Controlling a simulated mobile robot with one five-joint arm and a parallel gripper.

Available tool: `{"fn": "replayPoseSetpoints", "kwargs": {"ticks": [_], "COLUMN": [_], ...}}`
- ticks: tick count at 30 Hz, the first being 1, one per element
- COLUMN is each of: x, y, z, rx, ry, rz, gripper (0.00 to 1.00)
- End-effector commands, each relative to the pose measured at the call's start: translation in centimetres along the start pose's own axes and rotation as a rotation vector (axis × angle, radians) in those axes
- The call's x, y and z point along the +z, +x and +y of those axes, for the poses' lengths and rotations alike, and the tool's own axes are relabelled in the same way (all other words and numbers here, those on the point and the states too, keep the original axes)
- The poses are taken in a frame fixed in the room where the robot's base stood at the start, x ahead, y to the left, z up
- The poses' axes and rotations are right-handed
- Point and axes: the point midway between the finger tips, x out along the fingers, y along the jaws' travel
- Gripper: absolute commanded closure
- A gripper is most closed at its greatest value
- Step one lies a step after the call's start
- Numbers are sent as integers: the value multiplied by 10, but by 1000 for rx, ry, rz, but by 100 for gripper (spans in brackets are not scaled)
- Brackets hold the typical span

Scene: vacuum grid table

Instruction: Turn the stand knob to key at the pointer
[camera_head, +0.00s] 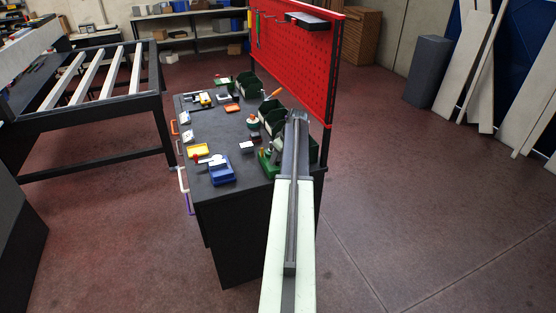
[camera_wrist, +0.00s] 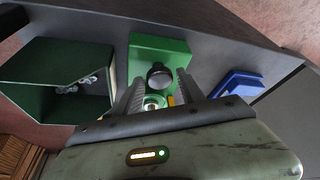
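In the wrist view a green stand (camera_wrist: 158,48) sits on the dark tabletop, with a dark round knob (camera_wrist: 160,75) on it. A pale ring-shaped part (camera_wrist: 153,102) and a small yellow piece (camera_wrist: 171,101) show just below the knob; I cannot tell which is the pointer or the key. My gripper (camera_wrist: 159,80) is open, one grey finger on each side of the knob, with gaps showing between. In the head view the green stand (camera_head: 266,160) is partly hidden by my arm at the near right of the table.
A dark green bin (camera_wrist: 45,85) with metal bits stands left of my gripper in the wrist view. A blue tray (camera_wrist: 238,84) lies to the right; it also shows in the head view (camera_head: 222,172). A red pegboard (camera_head: 295,50) rises along the table's right edge.

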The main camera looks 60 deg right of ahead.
Motion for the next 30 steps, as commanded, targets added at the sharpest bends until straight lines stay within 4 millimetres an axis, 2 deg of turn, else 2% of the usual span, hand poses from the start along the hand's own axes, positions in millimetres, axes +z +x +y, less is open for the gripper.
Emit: {"fn": "replayPoseSetpoints", "kwargs": {"ticks": [1,4,5,17,30], "x": [0,0,0,-1,-2], "y": [0,0,0,0,1], "z": [0,0,0,-4,-7], "rx": [0,0,0,31,174], "ry": [0,0,0,78,421], "rz": [0,0,0,0,-1], "gripper": [71,99,100,100,100]}}
